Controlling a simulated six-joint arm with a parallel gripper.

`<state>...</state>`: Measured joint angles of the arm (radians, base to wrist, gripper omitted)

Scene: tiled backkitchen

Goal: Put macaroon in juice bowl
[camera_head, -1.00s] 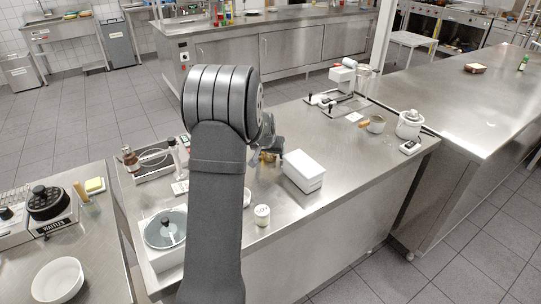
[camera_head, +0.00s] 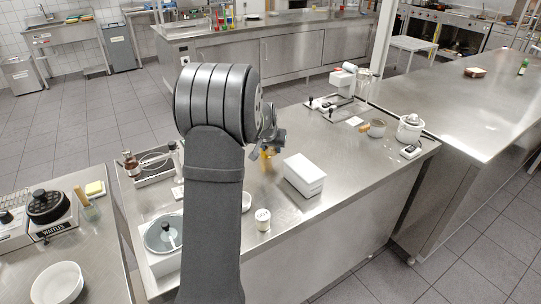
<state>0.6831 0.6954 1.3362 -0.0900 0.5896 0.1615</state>
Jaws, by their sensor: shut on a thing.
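My gripper (camera_head: 268,138) is beyond my arm, above the middle steel counter, left of the white box. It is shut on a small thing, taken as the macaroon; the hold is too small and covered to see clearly. A small amber-yellow thing (camera_head: 267,154) shows just below the gripper, partly hidden by my arm. I cannot tell whether it is the macaroon or part of a juice bowl. A plain white bowl (camera_head: 58,283) stands on the left table, and its inside looks empty. I cannot pick out the juice bowl for certain.
The counter right of the box is mostly clear.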

